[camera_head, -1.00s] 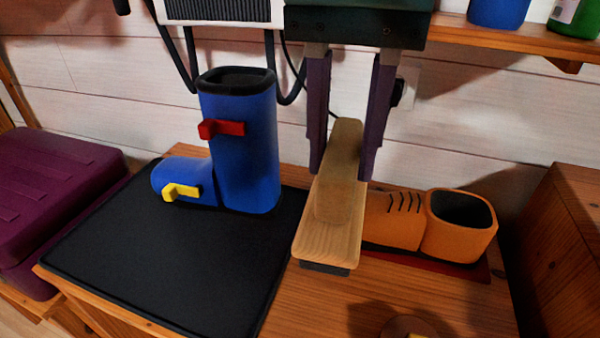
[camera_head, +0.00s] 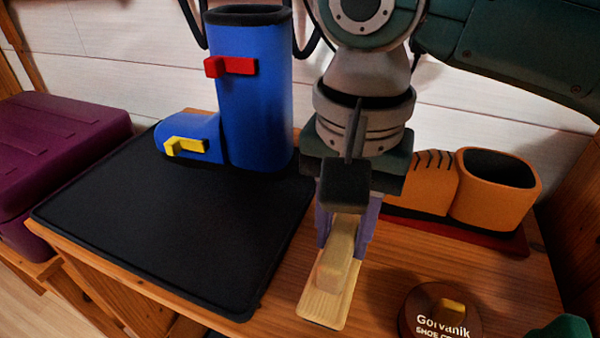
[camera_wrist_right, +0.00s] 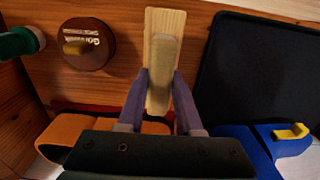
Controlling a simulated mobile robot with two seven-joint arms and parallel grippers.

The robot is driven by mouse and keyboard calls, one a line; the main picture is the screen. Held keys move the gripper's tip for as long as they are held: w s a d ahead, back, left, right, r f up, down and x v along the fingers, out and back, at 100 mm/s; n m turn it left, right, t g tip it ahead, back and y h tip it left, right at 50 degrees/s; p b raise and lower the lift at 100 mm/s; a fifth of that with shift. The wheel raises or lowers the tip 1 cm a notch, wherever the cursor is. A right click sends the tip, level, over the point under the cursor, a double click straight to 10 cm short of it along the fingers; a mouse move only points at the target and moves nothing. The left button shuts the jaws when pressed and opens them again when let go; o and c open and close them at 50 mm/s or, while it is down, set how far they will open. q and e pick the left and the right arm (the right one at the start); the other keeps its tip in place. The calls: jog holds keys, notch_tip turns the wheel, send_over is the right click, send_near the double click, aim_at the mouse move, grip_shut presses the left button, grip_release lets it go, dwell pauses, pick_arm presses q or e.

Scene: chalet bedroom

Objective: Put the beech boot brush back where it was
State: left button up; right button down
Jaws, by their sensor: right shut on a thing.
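The beech boot brush (camera_head: 325,303) is a pale wooden block with a raised grip along its top. My right gripper (camera_head: 345,240) is shut on this grip, one purple finger on each side. The right wrist view shows the same hold, with the brush (camera_wrist_right: 163,30) reaching out beyond the fingers. The brush is over the bare wooden bench top, between the black mat (camera_head: 170,225) and a round brown tin (camera_head: 440,315). I cannot tell whether its underside touches the wood. Its rear part is hidden by my wrist in the head view. My left gripper is not in view.
A blue boot (camera_head: 255,100) with red and yellow tabs stands at the mat's back edge. An orange shoe (camera_head: 495,190) sits on a red mat (camera_head: 480,233) at back right. A purple case (camera_head: 60,150) is at left. A green object (camera_head: 560,330) is at bottom right.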

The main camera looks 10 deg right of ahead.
notch_tip(320, 180, down, 4)
jog(key=shift+b, duration=0.8)
jog(key=c, duration=0.6)
grip_release()
jog(key=shift+f, duration=0.1)
